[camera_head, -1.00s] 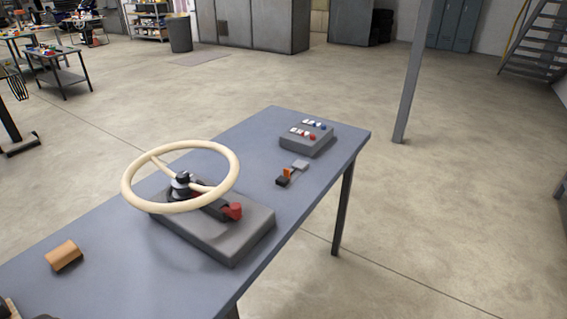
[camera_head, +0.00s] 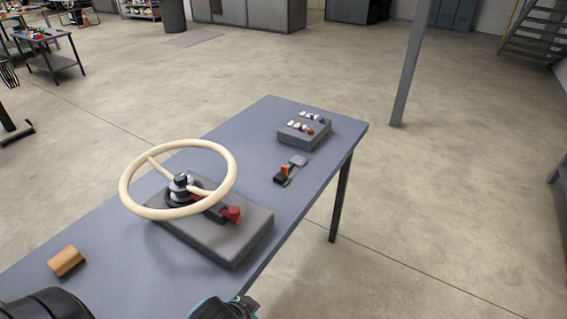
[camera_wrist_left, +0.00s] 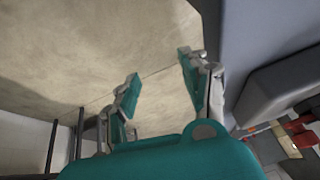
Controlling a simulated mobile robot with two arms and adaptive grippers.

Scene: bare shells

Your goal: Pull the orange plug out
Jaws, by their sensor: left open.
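The orange plug (camera_head: 285,170) stands upright in a small dark socket (camera_head: 279,179) on the table, toward the far right edge. A thin cable runs beside it toward a small grey block (camera_head: 298,160). My left gripper (camera_head: 225,307) shows only in part at the bottom edge of the head view, by the table's near edge and well short of the plug. In the left wrist view my left gripper (camera_wrist_left: 160,66) is open, with bare floor between its teal fingers. The plug cannot be made out there. My right gripper is not in view.
A cream steering wheel on a grey base (camera_head: 225,240) with a red knob (camera_head: 232,214) stands between my left gripper and the plug. A grey switch box (camera_head: 304,134) is behind the plug. An orange-brown block (camera_head: 66,260) lies at left. The table (camera_head: 110,225) is otherwise mostly clear.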

